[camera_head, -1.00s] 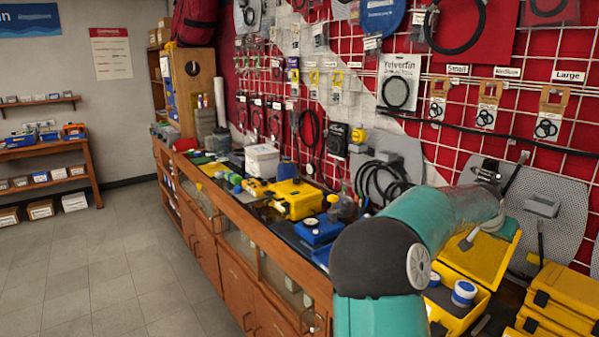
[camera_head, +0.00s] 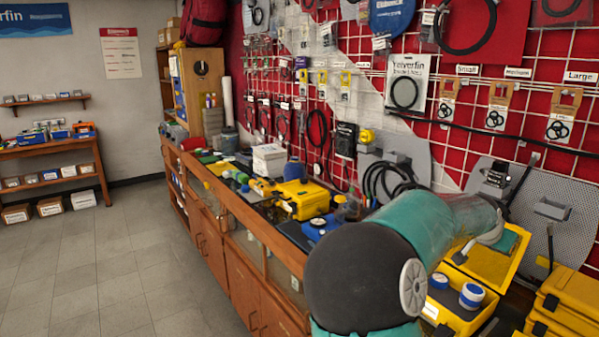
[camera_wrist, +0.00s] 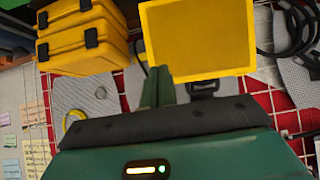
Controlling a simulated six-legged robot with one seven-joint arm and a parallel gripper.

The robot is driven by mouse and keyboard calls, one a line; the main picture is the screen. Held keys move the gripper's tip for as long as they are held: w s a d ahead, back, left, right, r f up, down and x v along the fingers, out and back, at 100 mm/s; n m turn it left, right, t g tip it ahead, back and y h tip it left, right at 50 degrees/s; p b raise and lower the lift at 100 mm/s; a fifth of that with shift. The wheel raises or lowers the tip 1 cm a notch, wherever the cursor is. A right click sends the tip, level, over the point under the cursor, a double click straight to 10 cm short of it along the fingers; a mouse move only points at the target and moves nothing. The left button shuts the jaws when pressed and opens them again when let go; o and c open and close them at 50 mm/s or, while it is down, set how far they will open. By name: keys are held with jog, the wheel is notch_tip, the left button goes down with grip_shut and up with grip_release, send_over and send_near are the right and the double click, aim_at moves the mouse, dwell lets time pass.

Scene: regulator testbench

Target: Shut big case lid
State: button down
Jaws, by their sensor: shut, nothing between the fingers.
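The big yellow case (camera_head: 437,314) stands open at the right end of the counter, with round blue-and-white containers inside. Its lid (camera_head: 482,266) is raised and tilted back toward the wall, partly behind my arm. In the wrist view the lid (camera_wrist: 198,42) is a yellow-rimmed panel just beyond my gripper. My gripper (camera_wrist: 160,75) is shut and empty, with its fingertips by the lid's edge at the lower left. I cannot tell whether they touch it. My arm crosses in front of the case in the head view, where the fingertips cannot be made out.
Stacked yellow cases (camera_head: 566,303) stand right of the open case; they also show in the wrist view (camera_wrist: 80,38). A smaller yellow case (camera_head: 302,199) and other gear crowd the counter to the left. A red gridded wall (camera_head: 450,155) with hanging parts rises behind. Floor (camera_head: 110,255) is clear at left.

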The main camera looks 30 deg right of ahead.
notch_tip(320, 180, up, 6)
dwell(0.9)
dwell(0.5)
